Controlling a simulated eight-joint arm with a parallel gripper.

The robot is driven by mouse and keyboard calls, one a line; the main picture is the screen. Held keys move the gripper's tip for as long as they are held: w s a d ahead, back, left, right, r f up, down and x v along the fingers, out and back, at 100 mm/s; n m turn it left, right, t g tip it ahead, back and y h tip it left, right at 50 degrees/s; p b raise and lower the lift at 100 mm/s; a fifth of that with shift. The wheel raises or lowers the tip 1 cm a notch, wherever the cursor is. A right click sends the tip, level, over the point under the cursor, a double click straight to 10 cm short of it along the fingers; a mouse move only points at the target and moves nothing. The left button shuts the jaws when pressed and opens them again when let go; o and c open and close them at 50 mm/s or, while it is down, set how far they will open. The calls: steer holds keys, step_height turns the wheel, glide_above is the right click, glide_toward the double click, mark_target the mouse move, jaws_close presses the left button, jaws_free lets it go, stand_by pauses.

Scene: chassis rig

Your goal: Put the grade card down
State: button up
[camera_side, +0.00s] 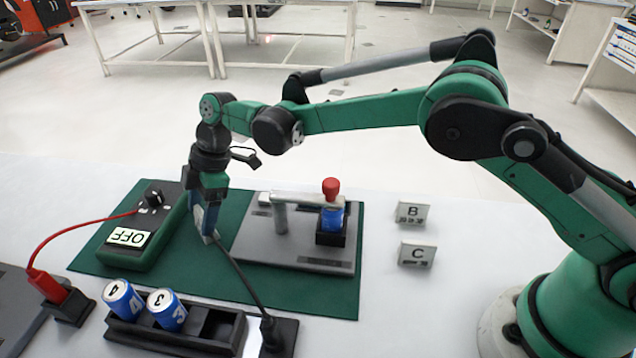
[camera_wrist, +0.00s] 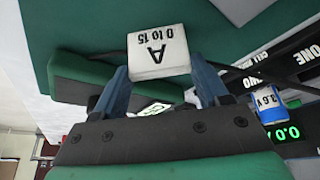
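The grade card (camera_wrist: 158,52), white and marked "A 0 to 15", sits between my fingertips in the wrist view. My gripper (camera_wrist: 160,78) has its two blue fingers against the card's two sides. In the side view my gripper (camera_side: 207,232) points down, low over the green mat (camera_side: 300,294), between the meter and the grey cell fixture. Only a small pale edge of the card (camera_side: 211,239) shows there. I cannot tell whether the card touches the mat.
A green meter (camera_side: 143,235) reading OFF stands left, the fixture (camera_side: 295,255) with a blue cell (camera_side: 332,217) right. A black rack (camera_side: 180,338) holds two cells in front. A black lead (camera_side: 245,280) passes close by.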

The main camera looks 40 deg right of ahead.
steer(key=o, duration=0.4)
steer(key=shift+r, duration=0.1)
steer(key=s+d+r+m+t+h, duration=0.1)
steer(key=s+d+r+m, duration=0.15)
steer(key=d+r, duration=0.45)
steer(key=s+d+r+m+t, duration=0.1)
steer(key=d+r+m, duration=0.3)
steer(key=r, duration=0.5)
steer(key=s+d+f+m+t+h, duration=0.1)
steer(key=s+d+m, duration=0.2)
steer(key=s+d, duration=0.1)
steer(key=s+d+f+m+t+h, duration=0.1)
steer(key=s+d+f+m+t, duration=0.1)
steer(key=s+d+m, duration=0.2)
steer(key=s+d+f+m+t+h, duration=0.1)
steer(key=s+d+f+m+t, duration=0.1)
steer(key=s+d+m, duration=0.2)
steer(key=shift+s+d+f+m+h, duration=0.15)
steer(key=shift+s+d+m+h, duration=0.15)
steer(key=shift+s+d, duration=0.55)
steer(key=shift+s+a, duration=0.1)
